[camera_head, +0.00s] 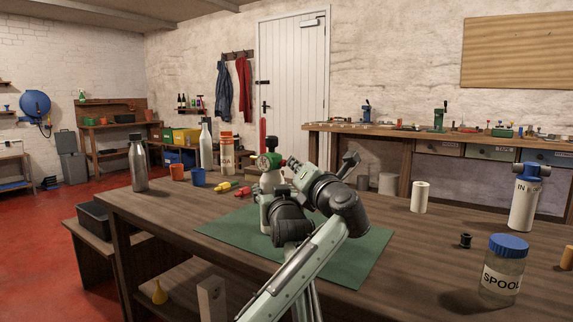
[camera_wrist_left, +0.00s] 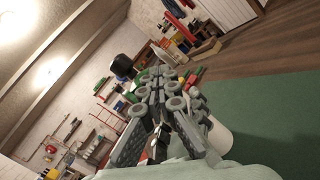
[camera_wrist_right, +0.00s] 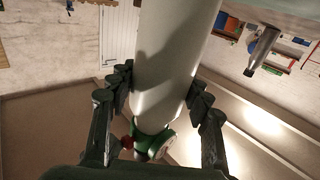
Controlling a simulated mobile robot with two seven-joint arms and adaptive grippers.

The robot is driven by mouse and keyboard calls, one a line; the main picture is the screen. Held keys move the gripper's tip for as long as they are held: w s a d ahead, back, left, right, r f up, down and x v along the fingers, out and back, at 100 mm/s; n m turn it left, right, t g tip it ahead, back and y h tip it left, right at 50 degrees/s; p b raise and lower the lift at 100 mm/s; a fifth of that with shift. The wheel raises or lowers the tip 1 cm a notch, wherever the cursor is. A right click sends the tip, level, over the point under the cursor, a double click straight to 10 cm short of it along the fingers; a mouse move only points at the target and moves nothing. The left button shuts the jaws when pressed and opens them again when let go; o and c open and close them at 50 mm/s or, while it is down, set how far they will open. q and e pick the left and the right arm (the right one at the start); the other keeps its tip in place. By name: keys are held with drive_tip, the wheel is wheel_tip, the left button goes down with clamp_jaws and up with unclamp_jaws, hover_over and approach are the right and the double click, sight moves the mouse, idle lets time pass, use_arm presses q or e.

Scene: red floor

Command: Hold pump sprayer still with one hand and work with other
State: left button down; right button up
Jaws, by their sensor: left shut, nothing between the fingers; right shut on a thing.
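The pump sprayer (camera_head: 271,183) stands upright on the green mat (camera_head: 349,268), with a pale body and a green and dark top. In the right wrist view its pale body (camera_wrist_right: 171,60) fills the space between the fingers of my right gripper (camera_wrist_right: 158,88), which is shut on it. The green collar (camera_wrist_right: 153,137) shows below. My left gripper (camera_head: 288,164) is shut and empty close beside the sprayer's top. In the left wrist view its fingers (camera_wrist_left: 165,82) are together, with part of the sprayer behind them. My arms hide the sprayer's lower right side.
On the wooden table (camera_head: 165,214) stand a grey bottle (camera_head: 138,166), a white bottle (camera_head: 206,147), orange (camera_head: 177,172) and blue (camera_head: 198,177) cups, a white roll (camera_head: 419,197), a blue-lidded jar (camera_head: 503,275) and a white filter canister (camera_head: 524,203). The right front of the mat is clear.

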use_arm(q)
drive_tip(key=shift+s+d+f, duration=0.1)
drive_tip(key=shift+s+d, duration=0.05)
drive_tip(key=shift+s, duration=0.2)
use_arm(e)
drive_tip(key=shift+d, duration=0.1)
use_arm(q)
drive_tip(key=s+d, duration=0.1)
drive_tip(key=d, duration=0.1)
drive_tip(key=s+d, duration=0.2)
drive_tip(key=shift+d, duration=0.15)
idle(0.5)
use_arm(e)
drive_tip(key=o, duration=1.6)
